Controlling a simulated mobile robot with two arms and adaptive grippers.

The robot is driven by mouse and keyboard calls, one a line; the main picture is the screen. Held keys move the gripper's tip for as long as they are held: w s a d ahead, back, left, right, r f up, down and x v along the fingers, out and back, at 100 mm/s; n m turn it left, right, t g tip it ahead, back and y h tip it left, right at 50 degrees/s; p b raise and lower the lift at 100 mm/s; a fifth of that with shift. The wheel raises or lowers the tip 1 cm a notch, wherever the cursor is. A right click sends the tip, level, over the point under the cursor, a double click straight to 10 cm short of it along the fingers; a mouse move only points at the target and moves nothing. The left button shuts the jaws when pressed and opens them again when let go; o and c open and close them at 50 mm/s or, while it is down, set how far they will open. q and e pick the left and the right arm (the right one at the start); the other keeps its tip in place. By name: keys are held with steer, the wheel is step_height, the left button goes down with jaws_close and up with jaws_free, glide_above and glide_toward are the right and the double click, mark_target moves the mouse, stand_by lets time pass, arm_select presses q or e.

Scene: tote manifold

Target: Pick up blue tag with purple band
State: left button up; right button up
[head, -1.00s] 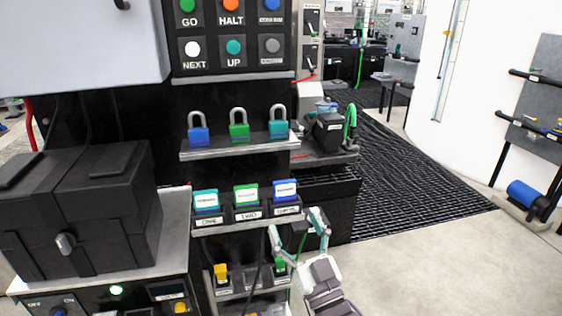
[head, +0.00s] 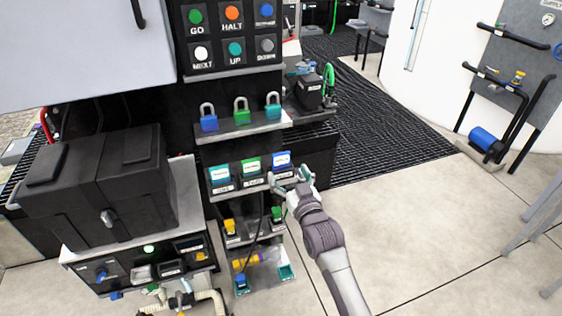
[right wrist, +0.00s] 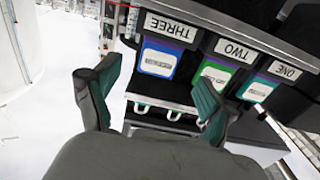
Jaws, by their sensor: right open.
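The blue tag (head: 282,160) with a white label stands at the right end of a row of three in a black rack on the panel's ledge. In the right wrist view the blue tag (right wrist: 158,58) appears upside down by the label THREE, with a purple band along its edge. My right gripper (head: 290,178) is open and empty, just in front of and below this tag. In the right wrist view its fingers (right wrist: 156,84) are spread, with the tag showing beyond the gap between them. My left gripper is out of view.
A green tag (head: 251,166) and a teal tag (head: 220,175) stand beside the blue one. Padlocks, including a green one (head: 241,112), stand on the shelf above. Lower shelves hold a yellow item (head: 230,226) and others. Open floor (head: 420,225) lies to the right.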

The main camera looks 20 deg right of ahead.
mark_target(282, 159)
steer(key=shift+w, duration=0.65)
steer(key=shift+w+r, duration=0.25)
steer(key=shift+w, duration=0.1)
steer(key=w+p, duration=0.1)
steer(key=w, duration=0.2)
steer(key=shift+w, duration=0.3)
steer(key=shift+w+p, duration=0.3)
steer(key=shift+w, duration=0.15)
steer(key=c, duration=1.2)
steer(key=shift+o, duration=0.2)
steer(key=shift+r, duration=0.1)
